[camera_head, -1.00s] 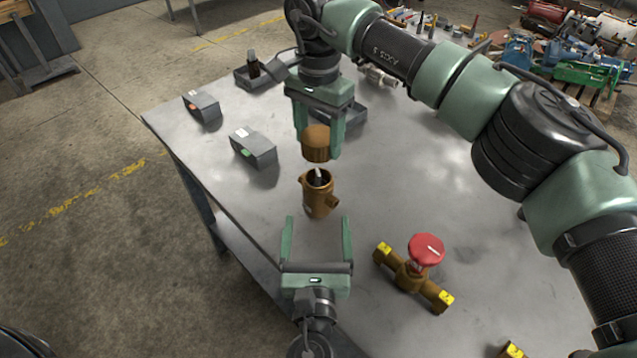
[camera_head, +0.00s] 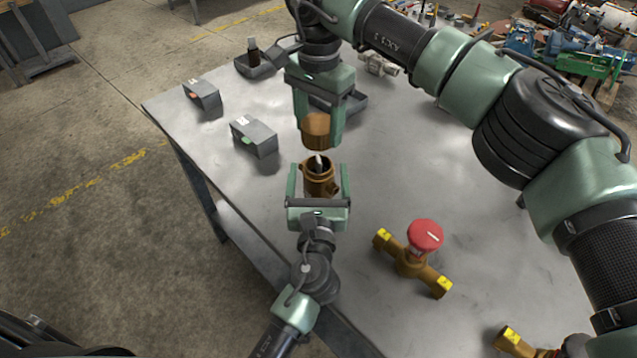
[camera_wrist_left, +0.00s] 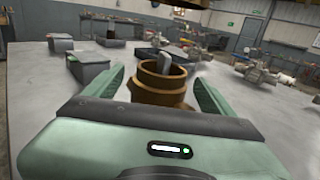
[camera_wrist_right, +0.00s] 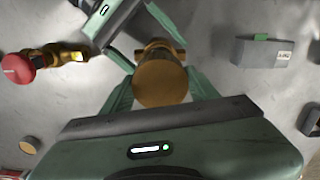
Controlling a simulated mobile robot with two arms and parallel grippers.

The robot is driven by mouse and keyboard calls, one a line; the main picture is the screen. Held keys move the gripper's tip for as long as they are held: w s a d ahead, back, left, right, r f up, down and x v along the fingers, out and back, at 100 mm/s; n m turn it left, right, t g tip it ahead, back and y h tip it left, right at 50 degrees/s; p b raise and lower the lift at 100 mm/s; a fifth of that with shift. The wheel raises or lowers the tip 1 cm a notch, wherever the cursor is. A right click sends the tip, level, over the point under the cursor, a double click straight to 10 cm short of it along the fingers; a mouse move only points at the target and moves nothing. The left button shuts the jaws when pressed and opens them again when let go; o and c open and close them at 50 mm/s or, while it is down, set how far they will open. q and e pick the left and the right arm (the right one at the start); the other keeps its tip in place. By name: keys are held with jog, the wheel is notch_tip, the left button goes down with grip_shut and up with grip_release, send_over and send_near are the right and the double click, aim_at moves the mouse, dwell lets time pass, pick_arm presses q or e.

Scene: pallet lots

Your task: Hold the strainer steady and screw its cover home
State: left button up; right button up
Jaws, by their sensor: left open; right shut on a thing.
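The brass strainer body (camera_head: 319,177) stands upright on the table with its top open and a grey piece showing inside. It also shows in the left wrist view (camera_wrist_left: 158,84). My left gripper (camera_head: 318,180) is open, with its fingers on either side of the body; gaps show between fingers and body. My right gripper (camera_head: 318,125) is shut on the round brass cover (camera_head: 316,130) and holds it above the body, apart from it. In the right wrist view the cover (camera_wrist_right: 160,82) hides most of the body.
A brass valve with a red handwheel (camera_head: 424,237) lies right of my left gripper. Grey blocks (camera_head: 253,137) (camera_head: 202,94) and an open box (camera_head: 262,62) stand toward the back left. Another brass fitting (camera_head: 508,338) lies at the lower right. The table's middle right is clear.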

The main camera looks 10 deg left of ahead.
aim_at(319, 159)
pick_arm(q)
jog(key=shift+w+a, duration=0.1)
jog(key=shift+w, duration=0.5)
grip_shut()
jog(key=shift+f, duration=0.1)
pick_arm(e)
notch_tip(319, 159, down, 5)
jog(key=shift+s+r, duration=0.1)
pick_arm(q)
jog(key=shift+s, duration=0.1)
pick_arm(e)
jog(key=shift+f, duration=0.2)
pick_arm(q)
jog(key=shift+f, duration=0.1)
pick_arm(e)
jog(key=shift+f, duration=0.75)
pick_arm(q)
jog(key=shift+f, duration=0.1)
pick_arm(e)
jog(key=shift+f, duration=0.6)
